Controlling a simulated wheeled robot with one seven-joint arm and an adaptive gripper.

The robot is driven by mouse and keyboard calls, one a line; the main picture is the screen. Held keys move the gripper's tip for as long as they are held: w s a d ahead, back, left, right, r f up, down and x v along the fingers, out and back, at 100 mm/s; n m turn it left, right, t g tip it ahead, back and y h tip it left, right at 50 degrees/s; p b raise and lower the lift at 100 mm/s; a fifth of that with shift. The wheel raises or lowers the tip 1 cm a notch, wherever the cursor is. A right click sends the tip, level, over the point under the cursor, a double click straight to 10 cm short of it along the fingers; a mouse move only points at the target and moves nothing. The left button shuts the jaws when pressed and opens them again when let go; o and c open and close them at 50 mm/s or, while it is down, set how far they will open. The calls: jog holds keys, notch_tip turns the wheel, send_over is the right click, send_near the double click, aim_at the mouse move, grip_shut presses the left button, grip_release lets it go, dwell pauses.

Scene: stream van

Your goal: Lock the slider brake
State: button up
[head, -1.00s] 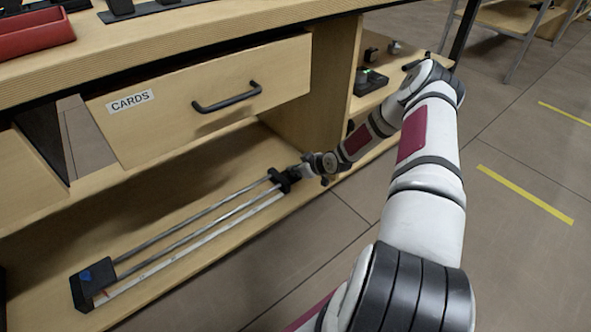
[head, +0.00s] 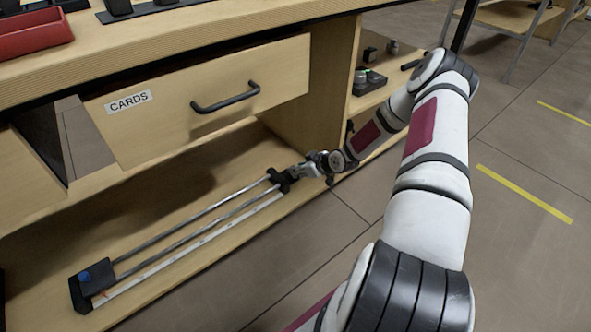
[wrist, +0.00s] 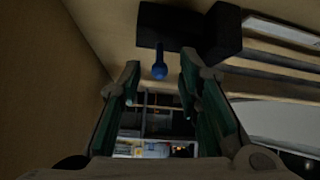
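The slider is a pair of silver rails (head: 200,233) lying along the low shelf, with a black block at each end. The left block (head: 97,280) carries a blue mark. The right block (head: 284,179) is beside my gripper (head: 305,170). In the wrist view a black block (wrist: 200,32) is at the top, with rails running off to the right. A blue knob (wrist: 159,70) on a short stem sticks out from it towards me. My gripper (wrist: 159,82) is open, with its fingertips on either side of the knob in the picture. I cannot tell whether they touch it.
The shelf (head: 200,190) is otherwise bare around the slider. A drawer labelled CARDS (head: 200,95) hangs above it, with a black handle (head: 226,98). An upright wooden panel (head: 325,95) stands behind my gripper. Open floor (head: 330,250) lies in front.

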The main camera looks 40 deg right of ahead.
jog(key=a+v, duration=0.1)
jog(key=v, duration=0.7)
jog(key=shift+s+d+r, duration=0.25)
jog(key=shift+s+d, duration=0.1)
jog(key=shift+d, duration=0.15)
